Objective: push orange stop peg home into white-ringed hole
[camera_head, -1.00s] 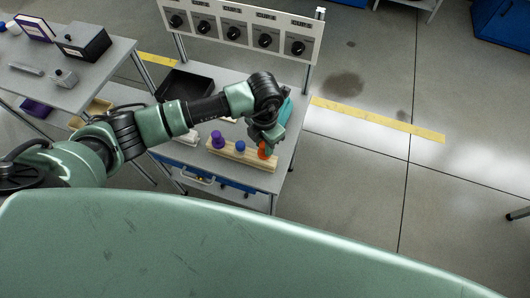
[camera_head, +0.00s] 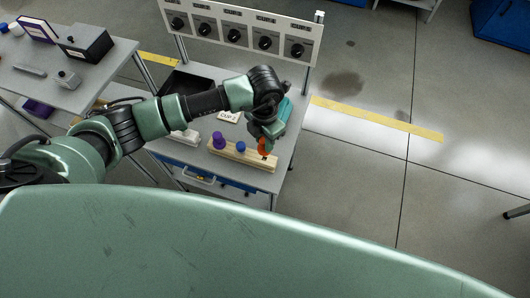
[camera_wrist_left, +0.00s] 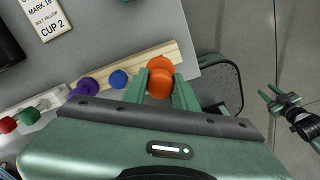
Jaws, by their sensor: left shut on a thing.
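The orange peg (camera_head: 262,146) is at the right end of a pale wooden block (camera_head: 228,153) on the grey cart. My left gripper (camera_head: 264,139) reaches down over that end and is shut on the peg. In the left wrist view, the orange peg (camera_wrist_left: 160,86) sits between the two green fingers, with the block (camera_wrist_left: 135,68) behind it. I cannot tell how deep the peg sits or whether it is in a hole. The white-ringed hole cannot be made out. My right gripper (camera_wrist_left: 271,94) shows at the right of the wrist view, its fingers apart and empty.
A purple peg (camera_head: 218,140) and a blue peg (camera_head: 240,146) stand in the block left of my gripper. A CUP 2 card (camera_head: 228,117) and a black tray (camera_head: 185,84) lie behind. A panel with dials (camera_head: 234,32) stands at the cart's back.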

